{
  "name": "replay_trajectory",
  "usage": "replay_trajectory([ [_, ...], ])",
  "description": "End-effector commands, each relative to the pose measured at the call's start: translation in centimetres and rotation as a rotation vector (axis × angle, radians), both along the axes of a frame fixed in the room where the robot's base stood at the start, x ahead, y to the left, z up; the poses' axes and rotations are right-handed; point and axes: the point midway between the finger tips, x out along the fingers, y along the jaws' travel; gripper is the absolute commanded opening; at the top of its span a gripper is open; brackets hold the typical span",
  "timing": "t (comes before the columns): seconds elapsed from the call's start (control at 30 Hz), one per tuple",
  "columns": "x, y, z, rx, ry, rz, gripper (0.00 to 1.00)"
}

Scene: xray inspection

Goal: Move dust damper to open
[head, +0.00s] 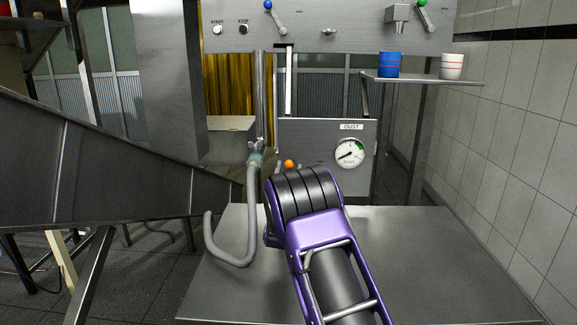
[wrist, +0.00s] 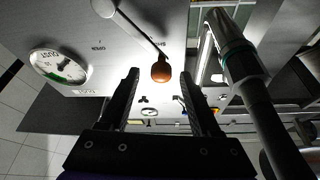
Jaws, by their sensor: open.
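The dust damper's lever shows in the wrist view as a pale rod ending in an orange ball knob (wrist: 161,71). Its rod runs up and left to a white pivot. The knob is on the side of the panel's "SHUT" lettering; the "OPEN" lettering is further left. In the head view the orange knob (head: 289,164) shows just above my arm, below and left of the dust gauge (head: 350,153). My gripper (wrist: 159,74) is open, with the knob in the picture between its two fingertips; I cannot tell whether it touches. In the head view my arm hides the gripper.
A grey hose (head: 251,215) with a nozzle hangs left of the panel; its nozzle also shows close to my right finger in the wrist view (wrist: 238,60). A steel table (head: 440,250) lies below. Blue (head: 389,64) and white (head: 452,66) cups stand on a shelf.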

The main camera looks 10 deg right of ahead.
Motion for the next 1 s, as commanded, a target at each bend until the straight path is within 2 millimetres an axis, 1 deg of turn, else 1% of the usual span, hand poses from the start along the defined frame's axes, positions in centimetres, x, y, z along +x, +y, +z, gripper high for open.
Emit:
replay_trajectory([
  [0.1, 1.2, -0.3, 0.6, 0.000, -0.002, 0.001, 0.64],
  [0.2, 1.8, -0.5, 0.8, 0.000, 0.000, 0.001, 0.64],
  [0.53, 2.1, -0.5, 0.9, -0.001, 0.000, 0.002, 0.64],
  [0.57, 2.1, -0.5, 0.9, -0.001, 0.000, 0.002, 0.60],
  [0.6, 2.1, -0.5, 0.9, -0.001, 0.000, 0.002, 0.53],
  [0.9, 2.1, -0.5, 1.0, -0.001, 0.000, 0.002, 0.00],
  [1.0, 2.1, -0.5, 1.0, -0.001, 0.000, 0.002, 0.00],
])
